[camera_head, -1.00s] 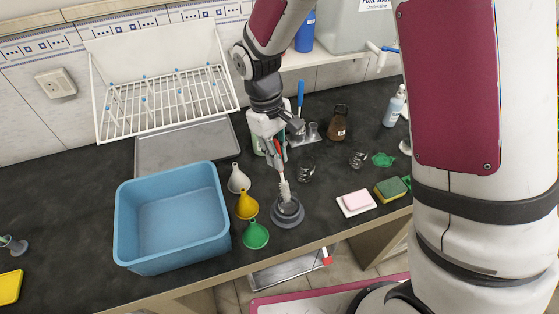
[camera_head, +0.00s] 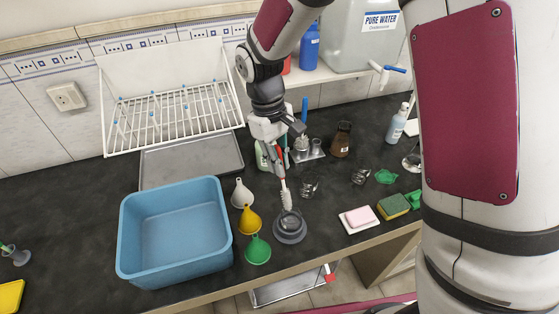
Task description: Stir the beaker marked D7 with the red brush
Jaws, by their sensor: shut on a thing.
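My gripper (camera_head: 280,144) is shut on the red brush (camera_head: 287,196), whose red handle is mostly hidden by the fingers. The brush hangs nearly upright with its white bristles pointing down. Its tip is at the mouth of a clear beaker (camera_head: 291,223); I cannot tell whether it is inside or just above the rim. The beaker stands on a dark round base near the bench's front edge. No D7 mark can be read on it. Two other small glass vessels (camera_head: 309,187) (camera_head: 361,176) stand behind and to the right.
A blue basin (camera_head: 174,268) and white, yellow and green funnels (camera_head: 258,250) stand left of the beaker. A pink soap on a dish (camera_head: 358,218) and a sponge (camera_head: 393,207) lie right. A rack with a blue-handled brush (camera_head: 304,108) and a brown bottle (camera_head: 341,139) are behind.

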